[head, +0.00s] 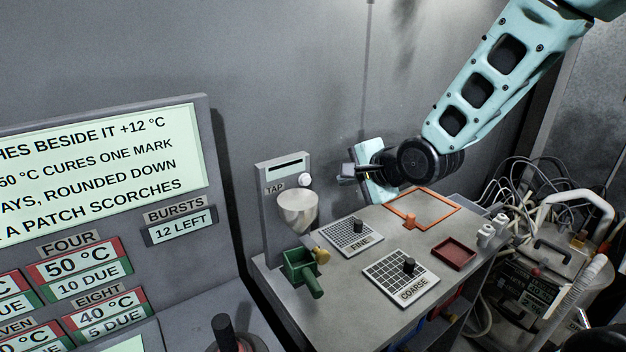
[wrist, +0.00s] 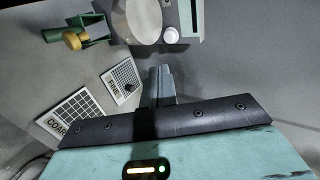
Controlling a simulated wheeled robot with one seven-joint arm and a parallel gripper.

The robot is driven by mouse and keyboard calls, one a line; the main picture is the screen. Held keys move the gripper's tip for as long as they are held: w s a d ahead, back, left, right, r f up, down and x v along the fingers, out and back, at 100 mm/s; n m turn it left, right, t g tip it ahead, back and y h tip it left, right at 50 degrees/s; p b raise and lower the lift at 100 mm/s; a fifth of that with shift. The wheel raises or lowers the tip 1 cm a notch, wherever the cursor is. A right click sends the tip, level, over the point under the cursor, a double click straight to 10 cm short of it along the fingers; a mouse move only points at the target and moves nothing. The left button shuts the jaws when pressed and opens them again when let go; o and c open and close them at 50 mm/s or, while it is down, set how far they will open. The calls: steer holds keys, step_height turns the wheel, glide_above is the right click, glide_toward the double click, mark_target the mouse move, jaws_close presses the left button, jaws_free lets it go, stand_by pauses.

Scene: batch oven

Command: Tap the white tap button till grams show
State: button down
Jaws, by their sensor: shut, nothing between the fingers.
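In the wrist view the button (wrist: 171,35) is beyond my fingertips. My gripper (head: 347,171) is shut and empty, to the right of the button and pointing toward the panel. In the wrist view its fingers (wrist: 160,72) are together, with a visible gap to the button.
Below are a green scoop box (head: 302,268), FINE (head: 367,228) and COARSE (head: 390,288) grid plates with dark knobs, an orange frame (head: 447,206) and a dark red tray (head: 453,253). A sign board (head: 90,150) stands left. Cables and a canister crowd the right.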

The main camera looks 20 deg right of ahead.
steer(key=p, duration=0.3)
glide_toward(307, 182)
step_height(307, 182, down, 3)
steer(key=w, duration=0.2)
steer(key=w+a+p, duration=0.1)
steer(key=shift+w+a, duration=0.15)
steer(key=shift+w, duration=0.25)
steer(key=shift+w+a+f+p, duration=0.15)
steer(key=shift+w+f+p, duration=0.1)
steer(key=shift+w+p, duration=0.25)
steer(key=shift+w, duration=0.15)
